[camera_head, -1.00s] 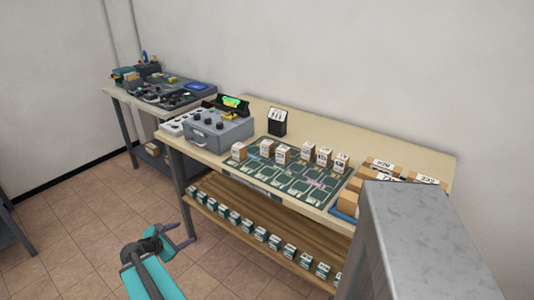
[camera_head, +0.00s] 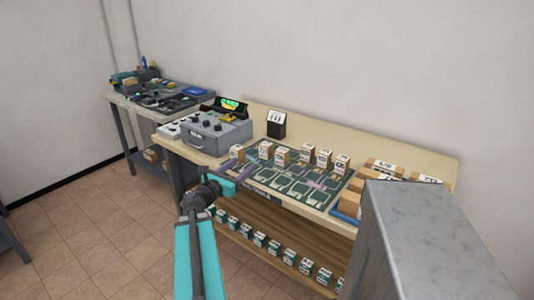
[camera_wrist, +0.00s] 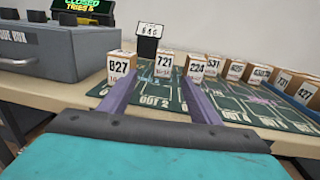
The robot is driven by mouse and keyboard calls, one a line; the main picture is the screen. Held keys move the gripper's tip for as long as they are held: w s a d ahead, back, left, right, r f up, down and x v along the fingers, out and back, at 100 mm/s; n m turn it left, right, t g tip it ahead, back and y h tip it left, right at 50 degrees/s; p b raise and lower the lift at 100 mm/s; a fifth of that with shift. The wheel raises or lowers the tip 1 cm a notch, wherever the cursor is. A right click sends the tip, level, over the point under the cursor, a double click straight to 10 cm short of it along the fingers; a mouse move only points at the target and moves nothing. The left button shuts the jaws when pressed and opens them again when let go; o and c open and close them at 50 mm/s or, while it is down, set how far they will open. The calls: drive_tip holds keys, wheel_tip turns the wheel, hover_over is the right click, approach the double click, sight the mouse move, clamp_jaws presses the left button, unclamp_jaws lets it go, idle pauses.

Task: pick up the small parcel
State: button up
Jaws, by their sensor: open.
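Several small box-shaped parcels with white number labels stand on the green marked mat (camera_head: 300,190) on the table. In the wrist view I read parcel 827 (camera_wrist: 121,66), parcel 721 (camera_wrist: 164,65) and parcel 224 (camera_wrist: 195,68). The task line does not tell which one is the small parcel. My gripper (camera_head: 245,168) is at the table's front edge, near the left end of the mat. In the wrist view its two purple fingers (camera_wrist: 157,82) are apart and empty. They point towards 721, which stands beyond the tips. The left tip overlaps the lower part of 827 in the picture.
A grey device (camera_head: 217,132) with knobs stands left of the mat. A black stand with a number card (camera_head: 276,124) is behind it. Larger boxes (camera_head: 383,180) crowd the right end. A grey cabinet (camera_head: 425,235) blocks the front right. Small boxes line the lower shelf (camera_head: 325,243).

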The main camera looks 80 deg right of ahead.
sight(264, 150)
drive_tip(key=shift+s+d+r, duration=0.15)
drive_tip(key=shift+s, duration=0.55)
drive_tip(key=shift+p+x, duration=0.4)
drive_tip(key=shift+x, duration=3.85)
drive_tip(key=shift+s+d, duration=0.1)
drive_tip(key=shift+p+x, duration=0.5)
drive_tip(key=shift+x, duration=2)
drive_tip(key=shift+s+r, duration=0.1)
drive_tip(key=c, duration=1.2)
